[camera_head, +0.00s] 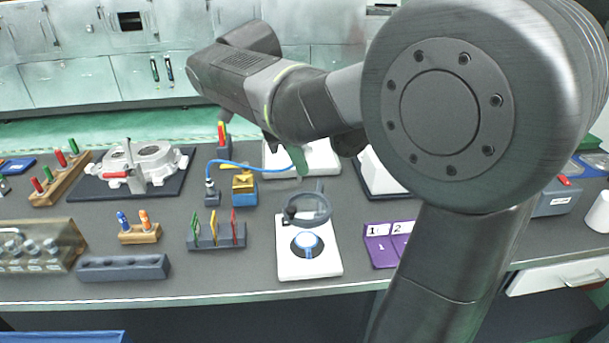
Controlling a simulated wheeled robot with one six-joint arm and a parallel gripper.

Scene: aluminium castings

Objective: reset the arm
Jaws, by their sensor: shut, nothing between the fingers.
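My arm rises from the lower right, bends at a large round joint and reaches left above the back of the bench. My gripper (203,78) is at its left end, in front of the grey cabinets and above the bench top. It is shut and nothing shows held in it. Its fingertips are dark and hard to make out. The bench (345,225) lies below it, partly hidden by the arm.
Below stand a white casting (152,163) on a dark plate, a yellow-and-blue block (244,188) with a blue hose, a white pad (309,262) with a ring stand, and a purple numbered mat (381,252). Grey cabinets (80,75) stand behind.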

